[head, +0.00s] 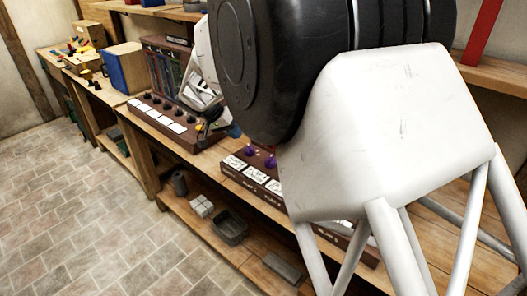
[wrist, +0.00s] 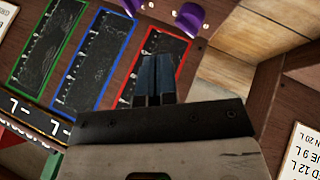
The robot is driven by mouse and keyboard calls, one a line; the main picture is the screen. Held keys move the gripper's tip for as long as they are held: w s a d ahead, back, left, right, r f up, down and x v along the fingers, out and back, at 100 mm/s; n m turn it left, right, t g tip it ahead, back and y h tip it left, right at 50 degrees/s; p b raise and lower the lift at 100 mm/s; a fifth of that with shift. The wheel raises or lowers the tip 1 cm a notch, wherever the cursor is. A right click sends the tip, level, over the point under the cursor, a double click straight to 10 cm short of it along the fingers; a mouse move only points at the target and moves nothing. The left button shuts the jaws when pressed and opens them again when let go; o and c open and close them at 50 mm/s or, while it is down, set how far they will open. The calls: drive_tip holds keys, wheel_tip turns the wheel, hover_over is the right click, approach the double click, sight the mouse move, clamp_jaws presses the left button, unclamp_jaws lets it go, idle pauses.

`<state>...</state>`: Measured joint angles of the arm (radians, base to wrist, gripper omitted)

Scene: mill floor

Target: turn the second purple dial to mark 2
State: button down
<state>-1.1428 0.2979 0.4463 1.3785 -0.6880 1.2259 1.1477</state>
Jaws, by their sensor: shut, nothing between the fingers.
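Two purple dials show in the head view, a left one (head: 250,149) and one to its right (head: 271,160), on a brown box with white labels. I cannot read the dials' settings or marks. In the wrist view, two purple knob-like parts stand at the top edge, one left (wrist: 130,5) and one right (wrist: 190,18), both partly cut off or seen at an angle. My gripper (wrist: 160,62) is shut and empty, over the red-framed gauge and apart from the purple parts.
A dark panel has green-, blue- and red-framed gauges (wrist: 98,62). In the head view, a box with black knobs and white labels (head: 165,118) stands on the bench left of the purple dials. A blue binder-like box (head: 125,68) stands farther left. The shelf below holds grey containers (head: 231,228).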

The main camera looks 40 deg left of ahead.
drive_tip(key=shift+s+m, duration=0.1)
drive_tip(key=shift+m, duration=0.3)
drive_tip(key=shift+d+f, duration=0.1)
drive_tip(key=x, duration=0.9)
drive_tip(key=shift+w+d+f, duration=0.15)
drive_tip(key=shift+w+d, duration=0.2)
drive_tip(key=shift+d, duration=0.25)
drive_tip(key=shift+w+d+f, duration=0.15)
drive_tip(key=shift+w+d, duration=0.25)
drive_tip(key=shift+d, duration=0.2)
drive_tip(key=shift+w+d, duration=0.25)
drive_tip(key=shift+d, duration=0.5)
